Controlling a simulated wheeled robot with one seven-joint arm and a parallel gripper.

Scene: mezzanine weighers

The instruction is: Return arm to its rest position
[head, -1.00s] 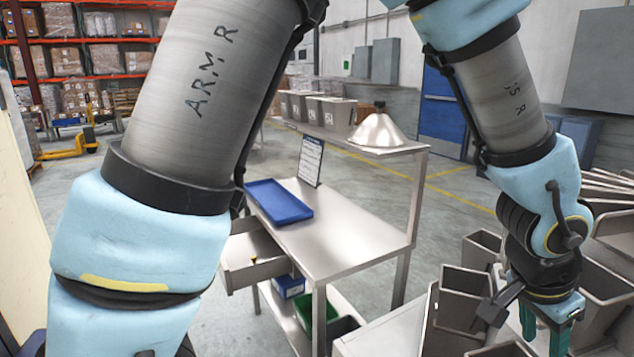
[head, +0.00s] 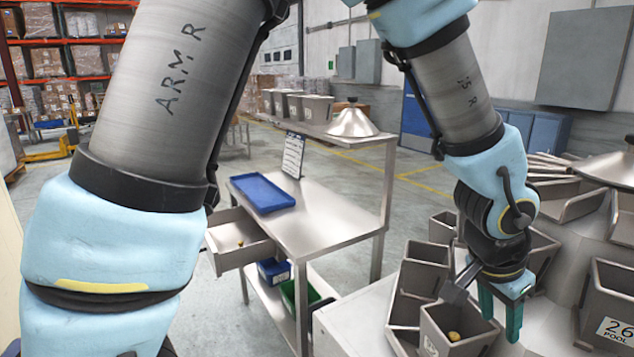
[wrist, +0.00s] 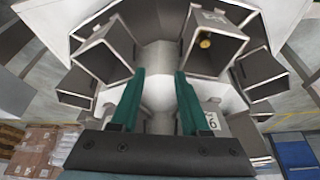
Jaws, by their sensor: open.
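My gripper (head: 500,312) has green fingers and hangs over the weigher's grey buckets at the lower right of the head view. In the wrist view its two fingers (wrist: 158,100) stand apart with nothing between them. A grey bucket (head: 430,335) close to the left of the gripper holds a small yellowish item (head: 454,336). That item also shows in the wrist view (wrist: 205,42), beyond the right fingertip. My arm is bent and stretched out to the right.
A steel bench (head: 335,228) with a blue tray (head: 262,194) stands in the middle.

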